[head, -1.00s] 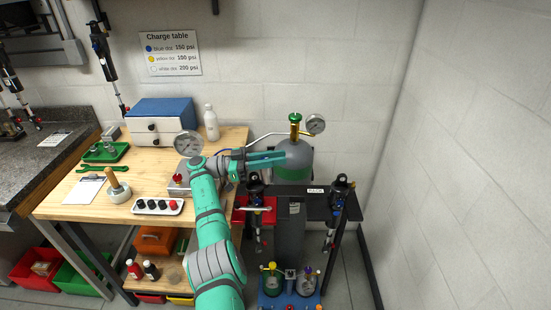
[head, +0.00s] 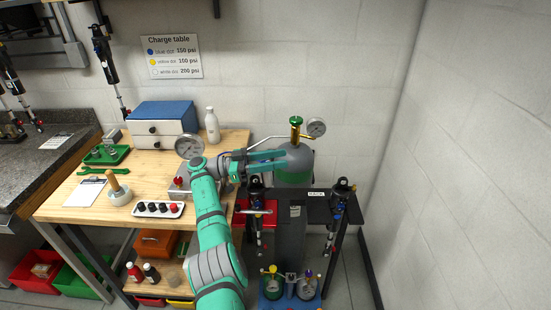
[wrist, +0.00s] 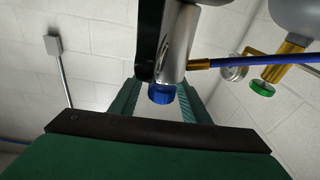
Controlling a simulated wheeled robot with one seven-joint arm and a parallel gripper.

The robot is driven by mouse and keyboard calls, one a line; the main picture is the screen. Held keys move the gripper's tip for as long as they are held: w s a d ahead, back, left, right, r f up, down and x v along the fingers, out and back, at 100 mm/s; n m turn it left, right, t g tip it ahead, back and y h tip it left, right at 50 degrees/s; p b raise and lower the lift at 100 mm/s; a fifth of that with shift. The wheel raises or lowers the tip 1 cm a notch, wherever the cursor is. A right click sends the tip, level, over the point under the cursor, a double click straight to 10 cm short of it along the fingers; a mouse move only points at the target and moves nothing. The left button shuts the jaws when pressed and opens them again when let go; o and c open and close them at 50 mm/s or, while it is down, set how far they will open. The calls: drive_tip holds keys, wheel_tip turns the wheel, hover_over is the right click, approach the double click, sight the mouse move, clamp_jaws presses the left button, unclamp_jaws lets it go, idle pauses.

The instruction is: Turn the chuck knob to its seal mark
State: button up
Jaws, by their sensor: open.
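The blue chuck knob (wrist: 161,94) sits at the end of a shiny metal chuck body (wrist: 178,45) in the wrist view. A blue hose (wrist: 225,62) leads off it to the right through a brass fitting. My gripper (wrist: 160,98) is open, with its teal fingers on either side of the knob; I cannot tell whether they touch it. In the head view my gripper (head: 290,157) reaches right, in front of the grey and green gas cylinder (head: 294,177). No seal mark can be made out, and I cannot pick out the knob in the head view.
The cylinder's green valve (head: 296,121) and pressure gauge (head: 316,127) stand close behind my gripper. A charge table sign (head: 172,57) hangs on the wall.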

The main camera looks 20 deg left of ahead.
drive_tip(key=s+d+r, duration=0.3)
drive_tip(key=s+r, duration=0.9)
drive_tip(key=s, duration=0.1)
drive_tip(key=shift+s+d, duration=0.3)
drive_tip(key=shift+d, duration=0.05)
idle(0.3)
